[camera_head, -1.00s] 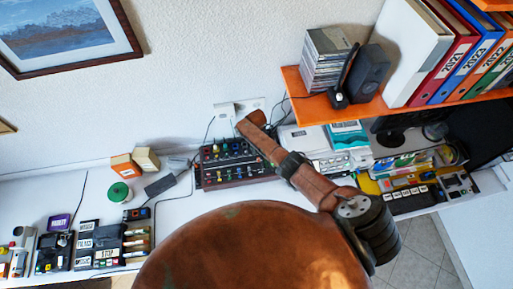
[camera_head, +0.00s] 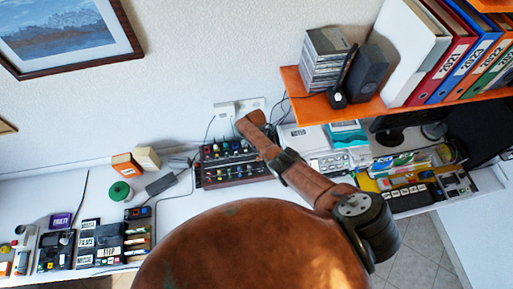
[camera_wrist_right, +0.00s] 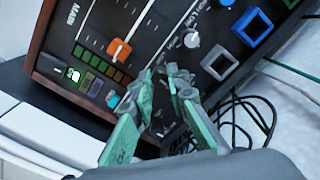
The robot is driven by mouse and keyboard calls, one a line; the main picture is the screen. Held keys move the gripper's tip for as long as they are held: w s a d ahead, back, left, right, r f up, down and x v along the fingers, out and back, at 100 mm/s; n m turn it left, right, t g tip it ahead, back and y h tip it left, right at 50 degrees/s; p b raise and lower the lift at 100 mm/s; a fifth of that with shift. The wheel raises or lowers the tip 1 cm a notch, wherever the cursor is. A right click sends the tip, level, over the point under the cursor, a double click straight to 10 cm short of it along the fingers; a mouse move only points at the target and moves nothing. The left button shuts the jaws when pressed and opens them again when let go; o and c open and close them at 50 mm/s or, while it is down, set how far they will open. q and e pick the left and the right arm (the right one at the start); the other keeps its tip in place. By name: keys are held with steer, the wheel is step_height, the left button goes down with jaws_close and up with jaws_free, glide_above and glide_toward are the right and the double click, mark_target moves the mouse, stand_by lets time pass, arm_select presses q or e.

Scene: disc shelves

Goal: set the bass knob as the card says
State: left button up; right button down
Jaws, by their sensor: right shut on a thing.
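The audio panel (camera_head: 222,181) with coloured knobs stands on the white desk by the wall, partly behind my right arm. I cannot read which label belongs to that knob. The right gripper is hidden in the head view. The left gripper is not in view. I cannot make out the card.
An orange shelf (camera_head: 300,108) with binders and a dark speaker (camera_head: 368,72) juts out above the desk's right part. A green roll (camera_head: 120,192) and labelled trays (camera_head: 100,238) stand at left. Black cables (camera_wrist_right: 240,120) lie beside the panel.

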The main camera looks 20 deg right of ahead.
stand_by(0.3)
steer(key=c, duration=2.2)
jaws_free()
steer(key=shift+o, duration=0.2)
steer(key=shift+s, duration=0.1)
steer(key=shift+r, duration=0.1)
steer(key=shift+a+r, duration=0.15)
steer(key=shift+r, duration=0.4)
step_height(320, 180, up, 11)
steer(key=shift+f, duration=0.1)
